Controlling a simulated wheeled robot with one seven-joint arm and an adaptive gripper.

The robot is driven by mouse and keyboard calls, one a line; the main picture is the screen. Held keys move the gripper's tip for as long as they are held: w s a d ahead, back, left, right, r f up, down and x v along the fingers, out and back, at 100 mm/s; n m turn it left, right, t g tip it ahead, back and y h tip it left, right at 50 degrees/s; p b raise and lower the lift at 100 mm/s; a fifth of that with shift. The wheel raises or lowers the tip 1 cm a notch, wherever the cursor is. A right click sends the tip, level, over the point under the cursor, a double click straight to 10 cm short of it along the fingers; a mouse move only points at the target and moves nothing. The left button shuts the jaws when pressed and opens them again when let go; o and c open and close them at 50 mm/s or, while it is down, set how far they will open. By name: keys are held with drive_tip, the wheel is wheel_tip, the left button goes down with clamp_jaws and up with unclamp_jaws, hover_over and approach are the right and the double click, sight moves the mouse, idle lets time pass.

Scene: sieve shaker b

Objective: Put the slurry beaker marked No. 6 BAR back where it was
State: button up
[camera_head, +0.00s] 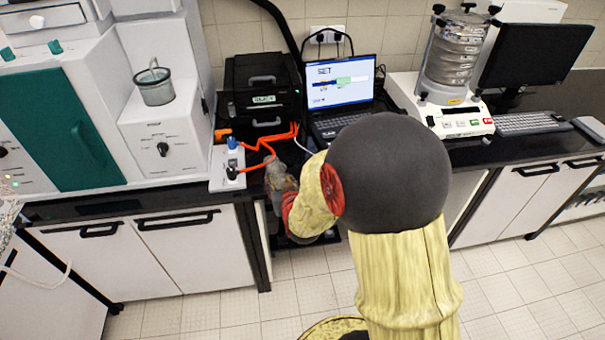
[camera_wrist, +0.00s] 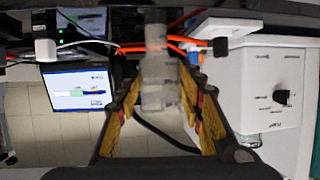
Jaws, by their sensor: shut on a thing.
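A clear, greyish vessel (camera_head: 279,178), which looks like the slurry beaker, is at the front edge of the bench in the head view. It also shows blurred between my fingers in the wrist view (camera_wrist: 158,72). No marking on it is readable. My gripper (camera_wrist: 160,92) has a yellow-sided finger on each side of the vessel and is shut on it. In the head view my arm's wrist hides most of my gripper and part of the vessel. I cannot tell whether the vessel touches the bench.
A white control box (camera_head: 228,168) with orange cables stands just left of the vessel. Behind are a black case (camera_head: 263,92) and an open laptop (camera_head: 340,85). A grey basket-like cup (camera_head: 154,85) sits on the white machine at left. A sieve shaker (camera_head: 440,115) stands right.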

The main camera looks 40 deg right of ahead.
drive_tip(key=s+d+r+m+h, duration=0.1)
drive_tip(key=s+d+r, duration=0.2)
drive_tip(key=d+r, duration=0.15)
drive_tip(key=shift+g+h, duration=0.3)
drive_tip(key=shift+g, duration=0.1)
drive_tip(key=w+d+f+b, duration=0.1)
drive_tip(key=w+d+f, duration=0.2)
drive_tip(key=w+d+f+b, duration=0.1)
drive_tip(key=w+d+f, duration=0.2)
drive_tip(key=d, duration=0.1)
drive_tip(key=w+d+f+b, duration=0.2)
drive_tip(key=w+d+f, duration=0.1)
drive_tip(key=d+f, duration=0.1)
drive_tip(key=shift+w+d+f+b, duration=0.15)
drive_tip(key=shift+f+b, duration=0.2)
drive_tip(key=shift+f, duration=0.55)
drive_tip(key=shift+d+f+b, duration=0.1)
drive_tip(key=shift+f+b, duration=0.2)
drive_tip(key=shift+f, duration=0.55)
drive_tip(key=shift+f, duration=0.2)
drive_tip(key=o, duration=1.3)
drive_tip(key=shift+r, duration=0.1)
